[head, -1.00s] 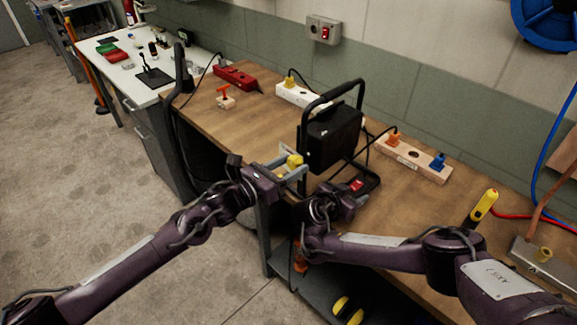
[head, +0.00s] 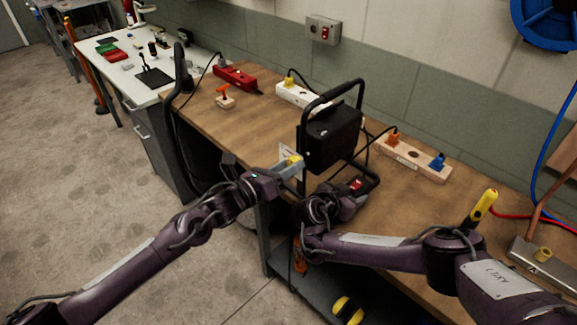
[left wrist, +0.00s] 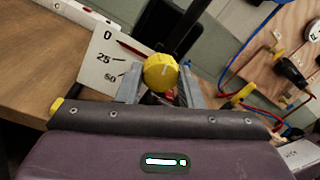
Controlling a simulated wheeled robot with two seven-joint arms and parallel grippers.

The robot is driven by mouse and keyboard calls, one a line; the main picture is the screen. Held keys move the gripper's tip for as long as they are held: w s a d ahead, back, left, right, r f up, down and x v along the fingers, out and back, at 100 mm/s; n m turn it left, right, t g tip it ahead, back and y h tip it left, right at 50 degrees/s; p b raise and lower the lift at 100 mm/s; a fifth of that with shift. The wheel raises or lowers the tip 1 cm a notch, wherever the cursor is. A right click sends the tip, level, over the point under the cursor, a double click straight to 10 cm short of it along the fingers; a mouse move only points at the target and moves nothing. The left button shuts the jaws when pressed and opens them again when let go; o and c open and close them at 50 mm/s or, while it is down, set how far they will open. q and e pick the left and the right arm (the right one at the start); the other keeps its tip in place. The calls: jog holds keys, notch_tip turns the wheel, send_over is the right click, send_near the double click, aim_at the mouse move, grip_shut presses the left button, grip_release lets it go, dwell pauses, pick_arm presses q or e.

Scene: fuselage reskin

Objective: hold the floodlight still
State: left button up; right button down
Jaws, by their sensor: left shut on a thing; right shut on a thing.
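The black floodlight (head: 329,138) stands upright in its tube frame (head: 309,102) near the front edge of the wooden bench. My left gripper (head: 293,165) is at its left side, shut on a yellow knob (head: 295,160).
Behind the floodlight lie a white socket strip (head: 300,96) and a wooden socket block (head: 412,160) with orange and blue plugs. A red strip (head: 235,77) and a small orange-handled piece (head: 224,96) lie left. A yellow-handled tool (head: 482,207) is at right. The bench's left middle is clear.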

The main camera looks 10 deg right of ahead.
pick_arm(q)
jog(key=shift+n+t, duration=0.6)
jog(key=shift+n, duration=6.9)
jog(key=shift+f, duration=0.1)
jog(key=o, duration=1)
jog(key=shift+s, duration=0.1)
jog(key=shift+c, duration=0.2)
jog(key=r+v, duration=0.1)
jog(key=v, duration=1.1)
jog(key=shift+f, duration=0.3)
